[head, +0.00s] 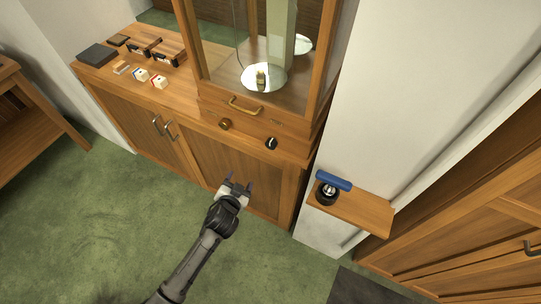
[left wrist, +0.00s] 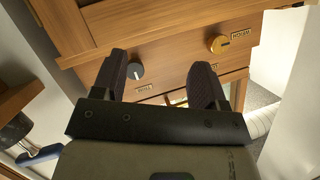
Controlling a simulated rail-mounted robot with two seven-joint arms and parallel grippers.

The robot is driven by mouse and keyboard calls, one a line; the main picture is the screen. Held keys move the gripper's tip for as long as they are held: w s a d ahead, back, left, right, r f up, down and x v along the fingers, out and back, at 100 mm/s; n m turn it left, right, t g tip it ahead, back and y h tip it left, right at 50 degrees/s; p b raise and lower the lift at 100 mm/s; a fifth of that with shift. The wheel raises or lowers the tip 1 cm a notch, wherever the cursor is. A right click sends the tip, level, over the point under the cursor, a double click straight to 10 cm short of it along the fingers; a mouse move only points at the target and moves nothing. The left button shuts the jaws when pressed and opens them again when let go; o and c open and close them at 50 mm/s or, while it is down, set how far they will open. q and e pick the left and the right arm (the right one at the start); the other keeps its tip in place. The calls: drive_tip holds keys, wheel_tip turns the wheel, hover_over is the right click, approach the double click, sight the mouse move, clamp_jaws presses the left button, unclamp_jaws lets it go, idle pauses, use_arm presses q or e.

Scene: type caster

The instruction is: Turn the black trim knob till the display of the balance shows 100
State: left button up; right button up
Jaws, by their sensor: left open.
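The black trim knob (head: 271,143) with a pale mark is on the wooden front of the balance case (head: 206,100), right of a brass knob (head: 225,124). In the left wrist view the black knob (left wrist: 135,70) shows between the fingers, near the left one, and the brass knob (left wrist: 219,44) is beyond the right finger. My left gripper (head: 237,181) is open and empty, in front of and below the knobs, touching neither. I cannot make out a readable number on any display. My right gripper is not in view.
A brass handle (head: 245,106) sits above the knobs. A pan (head: 264,77) holds a small object behind the glass. Small blocks (head: 159,82) lie on the counter at left. A side shelf (head: 362,211) at right carries a blue-handled tool (head: 333,180). The floor in front is clear.

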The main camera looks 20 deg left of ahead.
sight(270, 147)
use_arm(q)
drive_tip(key=w+d+r+m+t+h, duration=0.1)
drive_tip(key=d+r+t+h, duration=0.3)
drive_tip(key=w, duration=0.4)
drive_tip(key=w+b, duration=0.1)
drive_tip(key=w, duration=0.3)
drive_tip(key=w+d, duration=0.1)
drive_tip(key=w, duration=0.3)
drive_tip(key=shift+b, duration=0.35)
drive_tip(key=shift+w+d+r, duration=0.1)
drive_tip(key=shift+w+d, duration=0.05)
drive_tip(key=shift+w, duration=0.7)
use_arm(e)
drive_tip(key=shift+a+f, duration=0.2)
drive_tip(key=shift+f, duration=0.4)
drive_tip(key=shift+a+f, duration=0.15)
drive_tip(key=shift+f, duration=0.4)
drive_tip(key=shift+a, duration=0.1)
use_arm(q)
drive_tip(key=c, duration=0.9)
drive_tip(key=shift+c, duration=0.2)
drive_tip(key=shift+m, duration=0.3)
